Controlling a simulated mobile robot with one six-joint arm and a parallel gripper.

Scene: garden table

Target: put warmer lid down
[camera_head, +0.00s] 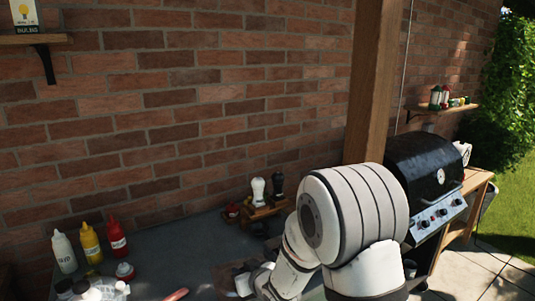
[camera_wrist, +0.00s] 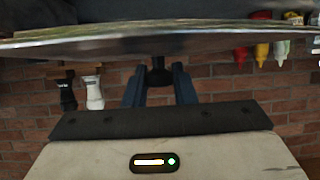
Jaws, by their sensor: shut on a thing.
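The warmer lid (camera_wrist: 150,40) fills the top of the wrist view as a wide, shiny metal disc seen edge-on. A black knob (camera_wrist: 159,74) sticks out from its middle. My gripper (camera_wrist: 160,86) is shut on this knob, one dark finger on each side. The wrist picture is upside down, so the lid hangs below the gripper. In the head view my arm hides the gripper, and I cannot make out the lid there. I cannot identify the warmer itself in either view.
White, yellow (camera_head: 90,243) and red (camera_head: 117,238) sauce bottles stand on the dark table (camera_head: 190,250) at left. A white mill (camera_head: 258,191) and a black mill stand on a wooden stand near the brick wall. A black grill (camera_head: 425,170) is at right. The table between bottles and mills looks clear.

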